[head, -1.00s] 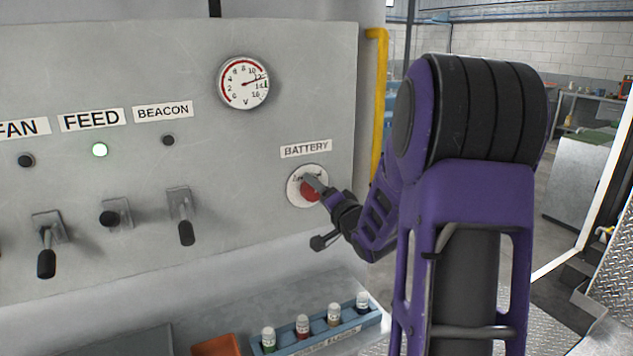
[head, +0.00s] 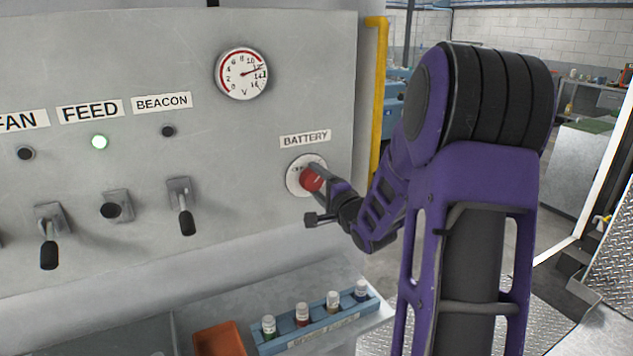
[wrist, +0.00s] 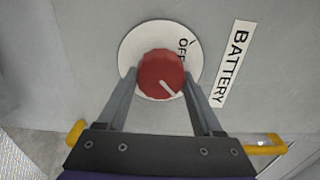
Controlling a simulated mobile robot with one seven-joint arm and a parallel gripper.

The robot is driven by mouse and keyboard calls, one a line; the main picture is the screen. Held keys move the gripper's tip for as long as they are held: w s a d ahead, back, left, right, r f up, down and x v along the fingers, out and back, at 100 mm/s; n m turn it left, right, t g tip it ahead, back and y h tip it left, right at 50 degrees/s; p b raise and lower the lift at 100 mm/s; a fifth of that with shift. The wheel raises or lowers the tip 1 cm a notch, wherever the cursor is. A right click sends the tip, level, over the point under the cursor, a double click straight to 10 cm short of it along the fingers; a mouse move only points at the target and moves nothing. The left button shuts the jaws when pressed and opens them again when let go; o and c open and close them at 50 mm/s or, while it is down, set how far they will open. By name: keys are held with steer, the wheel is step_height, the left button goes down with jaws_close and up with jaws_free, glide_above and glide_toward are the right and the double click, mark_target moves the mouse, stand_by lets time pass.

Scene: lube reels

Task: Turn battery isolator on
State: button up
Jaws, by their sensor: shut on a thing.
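The battery isolator is a red round knob (head: 311,180) on a white disc (head: 294,177) at the right of the grey panel, below the BATTERY label (head: 305,139). In the wrist view the red knob (wrist: 163,75) has a white pointer line aimed to the lower right of the picture, away from the OFF mark on the disc (wrist: 130,48). My gripper (wrist: 162,82) has one finger on each side of the knob and is shut on it. In the head view my gripper (head: 317,180) hides part of the knob and disc.
Switch levers (head: 183,208) stick out to the left. A blue rack (head: 318,329) of small bottles and an orange tray (head: 219,340) lie below. A yellow pipe (head: 377,100) runs along the panel's right edge.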

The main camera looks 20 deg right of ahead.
stand_by(0.3)
steer(key=o, duration=1.4)
steer(key=shift+c, duration=0.2)
steer(key=shift+s, duration=0.15)
